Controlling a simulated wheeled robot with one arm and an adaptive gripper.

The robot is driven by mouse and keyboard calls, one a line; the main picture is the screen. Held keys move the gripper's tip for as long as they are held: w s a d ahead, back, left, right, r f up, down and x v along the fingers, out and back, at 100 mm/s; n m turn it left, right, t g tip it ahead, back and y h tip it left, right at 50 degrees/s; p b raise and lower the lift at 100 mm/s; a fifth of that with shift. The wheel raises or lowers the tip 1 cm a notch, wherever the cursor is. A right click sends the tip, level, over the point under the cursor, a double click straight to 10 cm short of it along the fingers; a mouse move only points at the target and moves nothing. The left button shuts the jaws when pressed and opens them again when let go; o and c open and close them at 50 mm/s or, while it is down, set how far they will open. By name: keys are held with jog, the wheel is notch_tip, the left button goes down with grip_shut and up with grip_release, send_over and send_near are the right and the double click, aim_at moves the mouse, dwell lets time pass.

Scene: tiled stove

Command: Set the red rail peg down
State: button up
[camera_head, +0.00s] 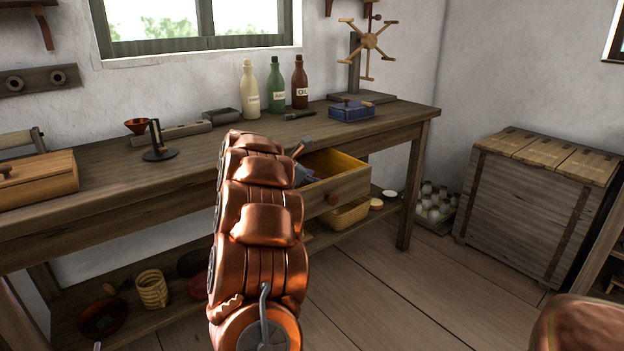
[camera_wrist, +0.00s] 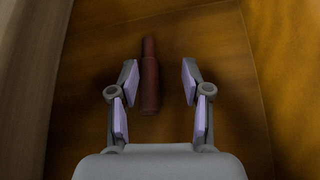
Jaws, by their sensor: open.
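The red rail peg (camera_wrist: 150,75) shows in the wrist view as a dark red, slim rod with a thicker near part. It lies on a brown-orange wooden surface, which looks like the floor of the open drawer (camera_head: 338,184). My gripper (camera_wrist: 158,78) is open, with its lilac-padded fingers on either side of the peg. The peg is nearer the left finger, and a gap shows on both sides of it. In the head view my copper arm hides much of the drawer, and the peg cannot be seen there.
The drawer hangs out from the workbench (camera_head: 110,195). Its wall (camera_wrist: 27,80) rises close on the left in the wrist view. Bottles (camera_head: 275,85), a blue box (camera_head: 351,111) and a reel stand (camera_head: 368,50) are on the bench. A wooden crate (camera_head: 530,205) stands right.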

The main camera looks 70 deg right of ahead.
jog(key=shift+r, duration=0.1)
jog(key=shift+r+p, duration=0.65)
jog(key=shift+p, duration=0.3)
jog(key=p+v, duration=0.1)
jog(key=v, duration=1.1)
jog(key=shift+f, duration=0.15)
jog(key=shift+p, duration=0.3)
